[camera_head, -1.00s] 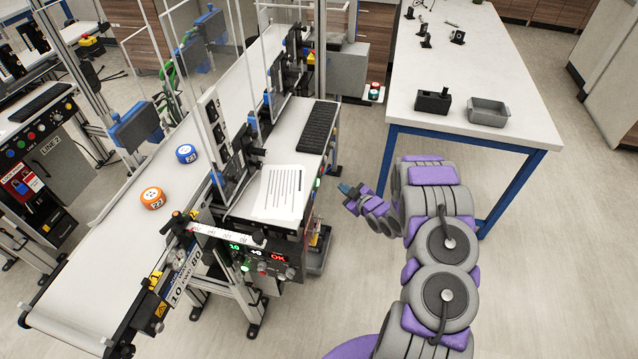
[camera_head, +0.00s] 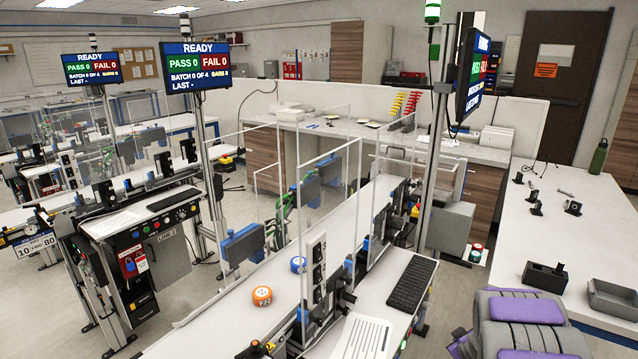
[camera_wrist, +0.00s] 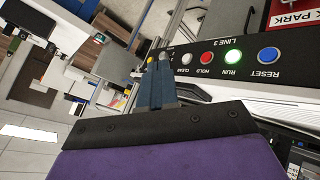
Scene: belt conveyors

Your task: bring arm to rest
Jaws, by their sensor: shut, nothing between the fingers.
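My gripper (camera_wrist: 158,68) shows in the wrist view with its two dark blue fingers together and nothing between them. The fingertips are in front of a black LINE 3 button panel (camera_wrist: 255,75) in the picture; I cannot tell the gap. In the head view my grey and purple arm is at the lower right corner, mostly cut off by the bottom edge. The gripper's fingers cannot be made out there.
An orange puck (camera_head: 262,296) and a blue puck (camera_head: 298,265) lie on the belt (camera_head: 228,317). A keyboard (camera_head: 412,285) and a paper sheet (camera_head: 363,339) are right of it. A white table (camera_head: 555,222) with a grey tray (camera_head: 612,298) and black holder (camera_head: 545,276) stands at right.

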